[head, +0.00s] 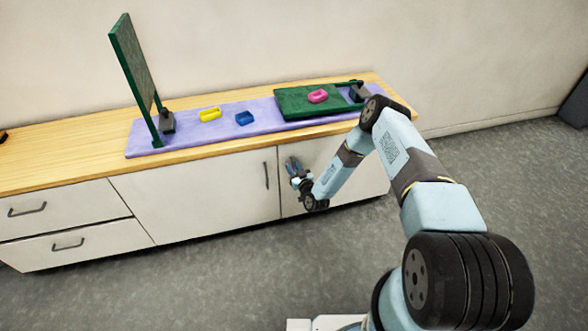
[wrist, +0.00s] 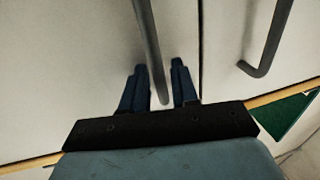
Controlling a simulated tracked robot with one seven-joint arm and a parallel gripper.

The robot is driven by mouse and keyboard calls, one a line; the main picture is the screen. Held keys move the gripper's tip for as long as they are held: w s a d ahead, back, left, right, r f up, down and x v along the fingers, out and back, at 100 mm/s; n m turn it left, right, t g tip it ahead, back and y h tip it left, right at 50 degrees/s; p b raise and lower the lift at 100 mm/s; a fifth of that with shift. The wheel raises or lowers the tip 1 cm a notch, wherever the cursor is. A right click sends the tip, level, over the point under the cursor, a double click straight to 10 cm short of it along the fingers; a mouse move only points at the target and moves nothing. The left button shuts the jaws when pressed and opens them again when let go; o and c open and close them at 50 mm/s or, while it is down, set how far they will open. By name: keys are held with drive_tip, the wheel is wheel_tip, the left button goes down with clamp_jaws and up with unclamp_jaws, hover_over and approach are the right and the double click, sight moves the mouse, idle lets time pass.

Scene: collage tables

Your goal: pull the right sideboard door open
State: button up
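The right sideboard door (head: 345,178) is a pale panel, flush with the front and closed. Its dark bar handle (wrist: 147,40) shows in the wrist view, running down between my fingers; in the head view my gripper hides it. My gripper (head: 293,163) is at the left part of this door; its two blue fingers (wrist: 158,80) are apart, one on each side of the handle, with gaps visible. I cannot tell whether either finger touches it. The seam between the doors lies just beside the right finger in the wrist view.
The left door (head: 195,195) has its own bar handle (head: 266,175) close to my gripper. Drawers (head: 62,210) are farther left. On top lie a purple mat (head: 185,132), green boards (head: 132,65), and yellow, blue and pink pieces. Floor in front is clear.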

clamp_jaws()
drive_tip(key=shift+s+d, duration=0.1)
drive_tip(key=shift+s, duration=0.05)
